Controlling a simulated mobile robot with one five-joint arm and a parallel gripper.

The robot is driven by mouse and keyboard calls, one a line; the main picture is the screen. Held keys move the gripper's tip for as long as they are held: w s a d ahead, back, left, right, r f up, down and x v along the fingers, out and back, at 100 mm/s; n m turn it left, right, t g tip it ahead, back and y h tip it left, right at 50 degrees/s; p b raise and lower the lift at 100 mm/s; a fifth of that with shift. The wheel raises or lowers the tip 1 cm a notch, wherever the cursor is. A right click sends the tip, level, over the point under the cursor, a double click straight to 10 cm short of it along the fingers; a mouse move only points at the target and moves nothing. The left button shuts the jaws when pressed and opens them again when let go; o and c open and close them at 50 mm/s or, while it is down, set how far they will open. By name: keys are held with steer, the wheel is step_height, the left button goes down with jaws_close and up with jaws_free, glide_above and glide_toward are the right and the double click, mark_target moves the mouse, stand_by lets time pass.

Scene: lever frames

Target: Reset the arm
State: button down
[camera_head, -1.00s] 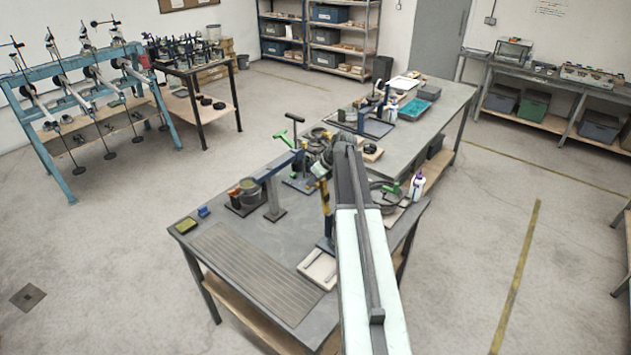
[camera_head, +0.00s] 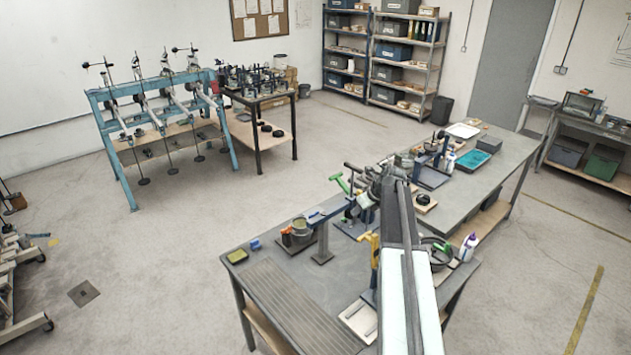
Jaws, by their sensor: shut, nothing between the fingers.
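My arm reaches up from the bottom of the head view over the near grey workbench (camera_head: 270,310). My gripper (camera_head: 367,197) is at its far end, above the bench's back part. It is small and dark against the bench tools, and its fingers are hard to make out. It appears shut and empty. My arm hides part of the bench.
On the near bench are a blue beam on a grey post (camera_head: 323,240), a small blue block (camera_head: 255,244) and a white-and-purple bottle (camera_head: 468,246). A second bench (camera_head: 500,165) adjoins behind. A blue lever frame (camera_head: 128,180) stands at the left. Open floor lies between.

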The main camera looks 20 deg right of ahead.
steer(key=w+a+f+n+y+b, duration=0.1)
steer(key=a+f+b, duration=0.5)
steer(key=a, duration=0.3)
steer(key=w+a+f+n+b, duration=0.1)
steer(key=a+f+n+b, duration=0.1)
steer(key=a+f+b, duration=0.5)
steer(key=s+a+f+n+g+b, duration=0.1)
steer(key=s+a+f+n+b, duration=0.1)
steer(key=s+a+f+b, duration=0.3)
steer(key=a+f+n+g+b, duration=0.1)
steer(key=a+f+n, duration=0.1)
steer(key=a, duration=0.6)
steer(key=s+a+f+n+g+h+b, duration=0.1)
steer(key=s+a+f+n+g+b, duration=0.1)
steer(key=s+a+f+n+b, duration=0.5)
steer(key=s+d+n+g+h+p, duration=0.1)
steer(key=s+d+n+g+h, duration=0.1)
steer(key=s+n, duration=1)
steer(key=n, duration=0.6)
steer(key=shift+s+f+p, duration=0.3)
steer(key=shift+f+p, duration=0.1)
